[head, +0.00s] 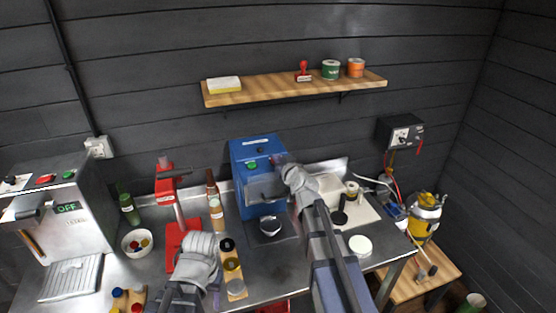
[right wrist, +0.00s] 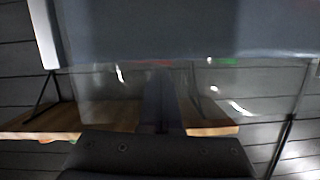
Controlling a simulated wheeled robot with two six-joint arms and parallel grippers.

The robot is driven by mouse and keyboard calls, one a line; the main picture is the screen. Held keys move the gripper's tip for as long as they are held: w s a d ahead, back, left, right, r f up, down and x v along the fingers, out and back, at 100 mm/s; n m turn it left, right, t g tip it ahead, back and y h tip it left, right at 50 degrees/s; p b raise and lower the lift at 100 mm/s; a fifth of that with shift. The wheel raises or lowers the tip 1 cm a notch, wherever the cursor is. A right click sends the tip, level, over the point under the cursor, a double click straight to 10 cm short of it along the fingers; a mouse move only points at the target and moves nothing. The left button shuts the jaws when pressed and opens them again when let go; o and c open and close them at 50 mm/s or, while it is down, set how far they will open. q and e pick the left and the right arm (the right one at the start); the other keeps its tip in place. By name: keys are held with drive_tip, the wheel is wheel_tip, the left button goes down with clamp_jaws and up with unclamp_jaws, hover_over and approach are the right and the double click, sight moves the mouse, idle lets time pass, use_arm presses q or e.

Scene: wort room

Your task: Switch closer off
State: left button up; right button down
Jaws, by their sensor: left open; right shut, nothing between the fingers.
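A blue boxy machine (head: 240,152) stands on the steel worktop against the back wall, with a green button (head: 252,165) and a dark knob (head: 260,150) on its upper front. I take it for the closer; no label on it is readable. My right gripper (head: 280,160) is shut and empty at the machine's upper right front, hiding part of it. I cannot tell whether it touches. My left gripper (head: 204,244) is open and empty, low over the worktop.
A steel machine (head: 90,215) with an "OFF" display stands at left. A red lever press (head: 172,200), bottles (head: 215,205) and a wooden rack (head: 232,268) lie between.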

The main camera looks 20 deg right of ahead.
drive_tip(key=shift+a+f+b, duration=0.1)
drive_tip(key=shift+f+b, duration=0.3)
drive_tip(key=shift+f, duration=0.05)
drive_tip(key=shift+a+r, duration=0.1)
drive_tip(key=shift+r, duration=0.1)
drive_tip(key=shift+r+p, duration=0.55)
drive_tip(key=shift+p, duration=0.25)
drive_tip(key=r+p, duration=0.3)
drive_tip(key=shift+a+r, duration=0.2)
drive_tip(key=p+v, duration=0.2)
drive_tip(key=v, duration=0.8)
drive_tip(key=shift+a+f, duration=0.25)
drive_tip(key=shift+f, duration=0.1)
